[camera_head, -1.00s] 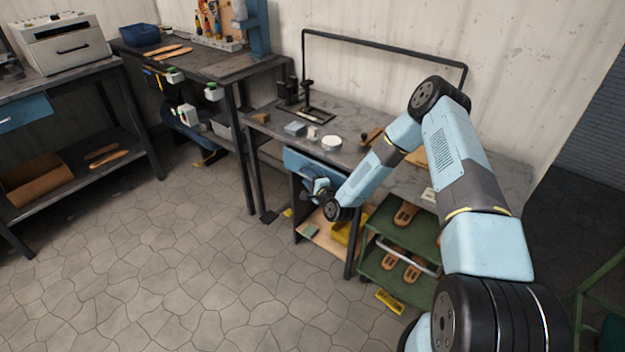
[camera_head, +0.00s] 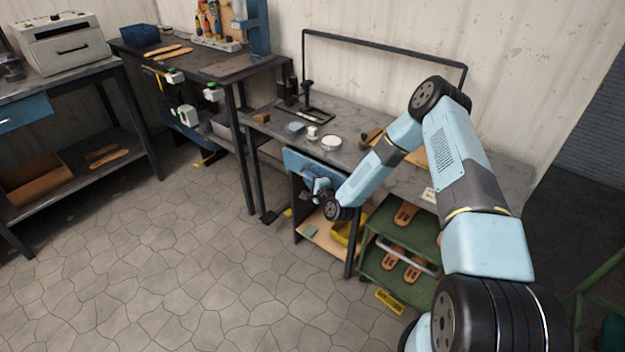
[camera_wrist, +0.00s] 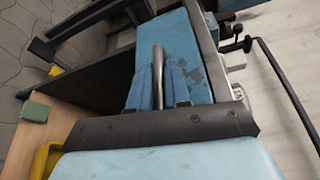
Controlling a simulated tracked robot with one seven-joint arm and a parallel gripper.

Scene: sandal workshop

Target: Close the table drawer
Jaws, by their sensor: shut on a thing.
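The blue table drawer (camera_head: 296,160) sits under the top of the grey workbench, left of my arm in the head view. Its blue front (camera_wrist: 199,48) fills the upper middle of the wrist view, with scuffed dark patches. A curved metal handle (camera_wrist: 158,62) stands on that front. My gripper (camera_wrist: 157,88) is shut on the handle, with one blue finger on each side of it. In the head view my gripper (camera_head: 318,187) is at the drawer front, partly hidden by my wrist. I cannot tell exactly how far the drawer stands out.
The workbench top (camera_head: 365,118) holds a white round dish (camera_head: 331,142) and small blocks. Below are a wooden shelf with a yellow bin (camera_head: 344,233) and a green rack (camera_head: 390,262) with sandal soles, close under my arm. The floor to the left is clear.

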